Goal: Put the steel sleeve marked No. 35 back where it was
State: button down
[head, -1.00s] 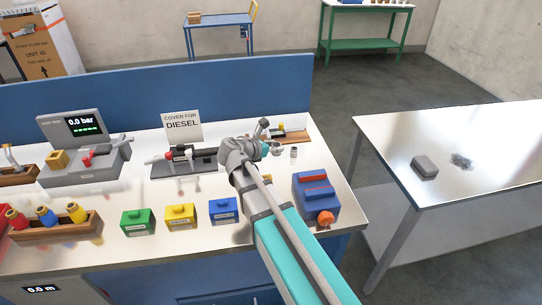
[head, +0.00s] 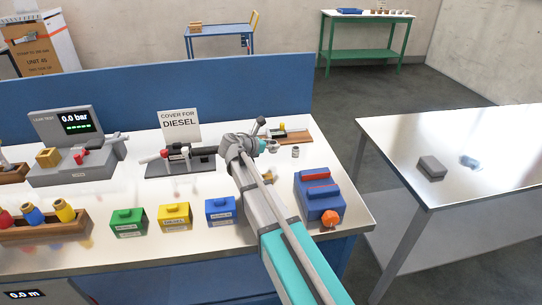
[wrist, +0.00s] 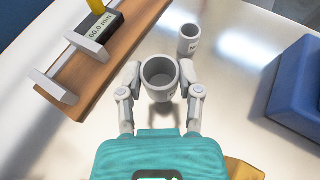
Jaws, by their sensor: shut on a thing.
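My gripper (wrist: 160,82) is shut on a grey steel sleeve (wrist: 158,66), an upright, open-topped hollow cylinder between the two fingers. Dark marking shows at its right side, but I cannot read the number. A second, smaller grey sleeve (wrist: 188,40) stands just beyond it to the right, apart from it, with a partly visible marking. In the head view this smaller sleeve (head: 295,152) stands on the bench right of my gripper (head: 268,147). The held sleeve is mostly hidden by my gripper there. I cannot tell whether its base touches the bench.
A wooden caliper stand (wrist: 112,55) reading 60.0 mm lies left of my gripper. A blue device (head: 320,197) with an orange knob is at right. Green (head: 127,224), yellow (head: 175,218) and blue (head: 220,211) boxes line the front. A second table (head: 480,195) stands farther right.

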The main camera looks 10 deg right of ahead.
aim_at(271, 151)
jog(key=shift+f, duration=0.1)
dwell(0.3)
jog(key=shift+w+f+b, duration=0.45)
jog(key=shift+f+b, duration=0.05)
jog(key=shift+b, duration=0.1)
jog(key=shift+f+b, duration=1.4)
jog(key=shift+f, duration=0.15)
jog(key=shift+c, duration=1.4)
grip_release()
